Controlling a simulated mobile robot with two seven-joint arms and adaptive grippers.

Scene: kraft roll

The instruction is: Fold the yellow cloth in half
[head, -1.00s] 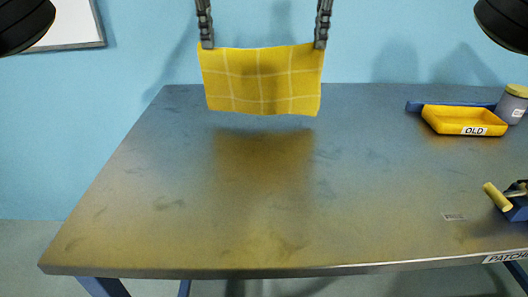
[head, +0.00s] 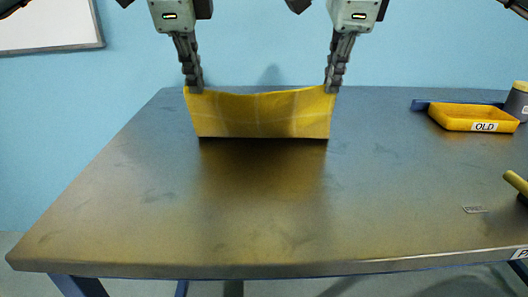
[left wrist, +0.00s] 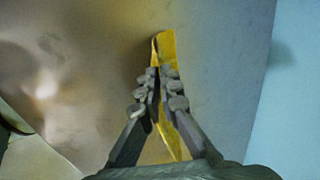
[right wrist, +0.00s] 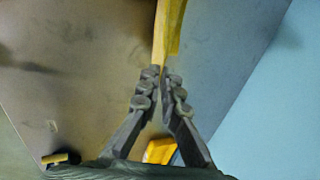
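The yellow cloth (head: 262,116) with pale grid lines hangs upright between my two grippers in the head view. Its top edge sags a little in the middle, and its lower edge is at or just above the table top. My left gripper (head: 194,88) is shut on the cloth's upper left corner. My right gripper (head: 332,88) is shut on its upper right corner. In the left wrist view the fingers (left wrist: 153,72) pinch the cloth (left wrist: 168,50). In the right wrist view the fingers (right wrist: 160,72) pinch the cloth (right wrist: 168,30).
The grey metal table (head: 260,220) is clear in front of the cloth. At the right stand a yellow tray labelled OLD (head: 455,116), a grey jar (head: 518,100) and a yellow-handled tool (head: 516,183). A blue wall (head: 270,60) is behind the table.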

